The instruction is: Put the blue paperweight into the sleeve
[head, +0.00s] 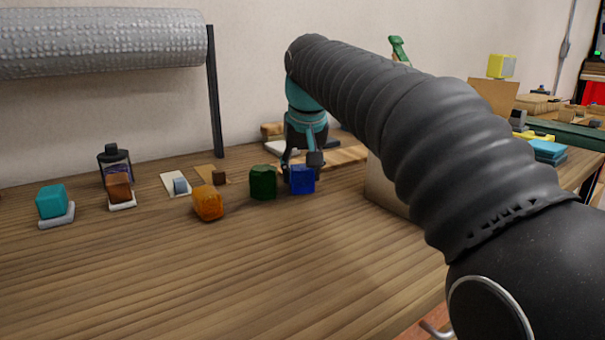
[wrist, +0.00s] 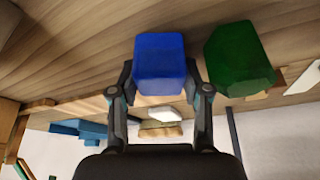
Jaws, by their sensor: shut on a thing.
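The blue paperweight (head: 302,181) is a deep blue block low over or on the wooden table, just right of a green block. My gripper (head: 300,168) points down and is shut on it. In the wrist view the blue paperweight (wrist: 160,60) sits between the two fingers of my gripper (wrist: 159,82), one on each side. The green block (wrist: 240,60) is close to its right there and also shows in the head view (head: 263,183). I cannot make out for certain which thing is the sleeve; a tan upright box (head: 382,188) is partly hidden behind my arm.
An orange block (head: 208,203) stands left of the green one. Farther left are a teal block (head: 51,201), a brown block (head: 119,188), a dark bottle (head: 115,160) and small blocks on cards. A bubble-wrap roll (head: 100,43) hangs above. The front table is clear.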

